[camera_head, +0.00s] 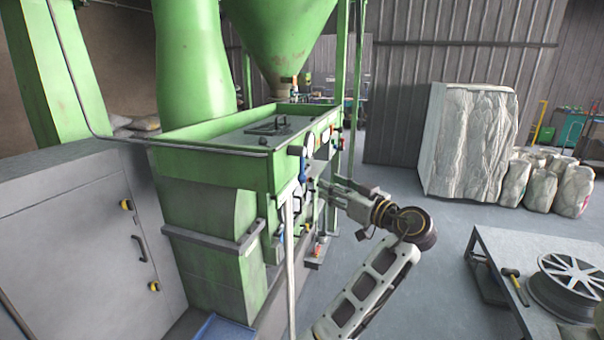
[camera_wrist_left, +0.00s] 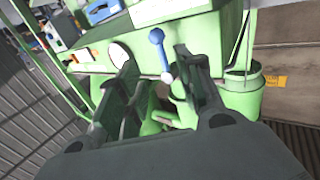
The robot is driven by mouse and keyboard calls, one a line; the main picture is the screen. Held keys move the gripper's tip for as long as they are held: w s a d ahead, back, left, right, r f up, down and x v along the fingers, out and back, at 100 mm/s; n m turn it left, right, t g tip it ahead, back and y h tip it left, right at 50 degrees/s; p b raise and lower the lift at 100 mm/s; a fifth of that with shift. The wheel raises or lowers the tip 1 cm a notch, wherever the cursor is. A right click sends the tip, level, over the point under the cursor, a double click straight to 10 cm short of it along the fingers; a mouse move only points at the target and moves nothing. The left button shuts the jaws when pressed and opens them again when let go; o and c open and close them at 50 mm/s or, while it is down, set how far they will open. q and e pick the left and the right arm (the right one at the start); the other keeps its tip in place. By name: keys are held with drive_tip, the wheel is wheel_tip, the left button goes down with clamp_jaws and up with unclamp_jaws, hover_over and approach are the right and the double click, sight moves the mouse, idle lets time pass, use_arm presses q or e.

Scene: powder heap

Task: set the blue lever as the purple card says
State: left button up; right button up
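In the head view my left gripper (camera_head: 322,188) is close to the machine's panel side, which is seen at a steep angle. I cannot make out a purple card in either view. My right gripper is not in view.
The green machine (camera_head: 215,165) fills the left and centre. A white round dial (camera_wrist_left: 118,54) and a blue box (camera_wrist_left: 103,10) are near the lever. A table (camera_head: 500,262) with a hammer (camera_head: 515,285) and a wheel (camera_head: 570,285) stands at right.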

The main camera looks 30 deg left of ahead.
sight(302, 173)
use_arm(q)
drive_tip(key=p+x, duration=0.3)
drive_tip(key=x, duration=1)
drive_tip(key=shift+w+a+p, duration=0.1)
drive_tip(key=shift+a+p, duration=0.15)
drive_tip(key=shift+p, duration=0.05)
drive_tip(key=shift+a, duration=0.1)
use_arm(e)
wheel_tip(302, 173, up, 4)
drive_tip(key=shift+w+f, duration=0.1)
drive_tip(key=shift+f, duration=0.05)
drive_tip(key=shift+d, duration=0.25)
use_arm(q)
clamp_jaws()
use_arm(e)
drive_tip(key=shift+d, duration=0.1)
